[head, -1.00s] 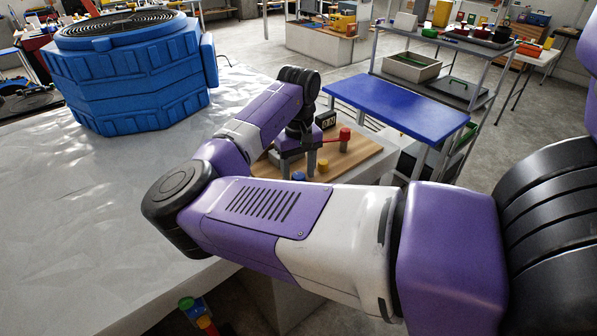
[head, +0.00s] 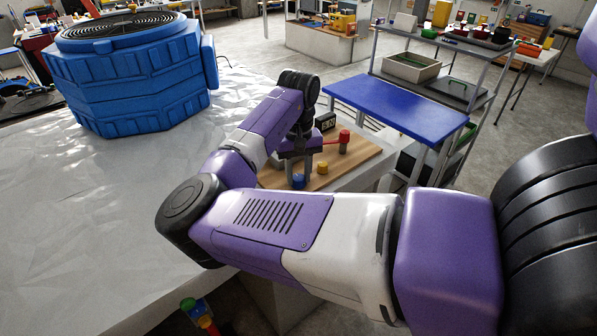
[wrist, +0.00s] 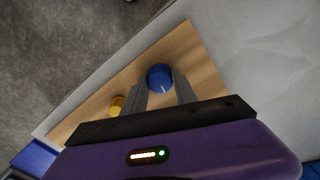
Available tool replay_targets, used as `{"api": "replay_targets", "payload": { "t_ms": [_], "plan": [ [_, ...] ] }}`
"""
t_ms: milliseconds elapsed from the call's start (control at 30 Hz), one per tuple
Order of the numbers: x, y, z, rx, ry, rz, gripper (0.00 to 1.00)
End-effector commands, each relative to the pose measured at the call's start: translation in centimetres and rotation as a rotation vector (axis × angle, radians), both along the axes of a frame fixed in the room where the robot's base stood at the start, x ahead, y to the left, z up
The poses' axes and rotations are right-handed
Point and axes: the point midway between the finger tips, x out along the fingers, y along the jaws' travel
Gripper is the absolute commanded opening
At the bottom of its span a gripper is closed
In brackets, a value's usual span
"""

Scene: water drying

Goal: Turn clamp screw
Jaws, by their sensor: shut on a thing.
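A round blue knob (head: 299,181) stands on a wooden board (head: 352,157) at the table's far right edge. In the wrist view the blue knob (wrist: 160,76) has a short white line on its top. My gripper (wrist: 161,84) has one finger on each side of the knob and is shut on it. In the head view my gripper (head: 299,170) points down over the board, and my arm covers part of it. A yellow knob (head: 322,167) and a red knob (head: 344,141) stand farther right on the board. No part is plainly marked as the clamp screw.
A small black box with a display (head: 326,121) stands at the back of the board. A large blue ribbed housing (head: 130,80) stands on the table at left. A blue-topped cart (head: 395,105) is beyond the board. The table's middle is clear.

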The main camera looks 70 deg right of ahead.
Motion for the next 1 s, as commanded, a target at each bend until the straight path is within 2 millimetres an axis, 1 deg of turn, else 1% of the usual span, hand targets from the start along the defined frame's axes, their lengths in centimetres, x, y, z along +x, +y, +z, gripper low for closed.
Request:
{"api": "replay_targets", "payload": {
  "t_ms": [67, 1000],
  "plan": [
    [-0.08, -0.03, 0.3, -0.001, 0.003, -0.064, 0.0],
    [0.01, -0.08, 0.16, -0.004, 0.0, -0.956, 0.0]
  ]
}}
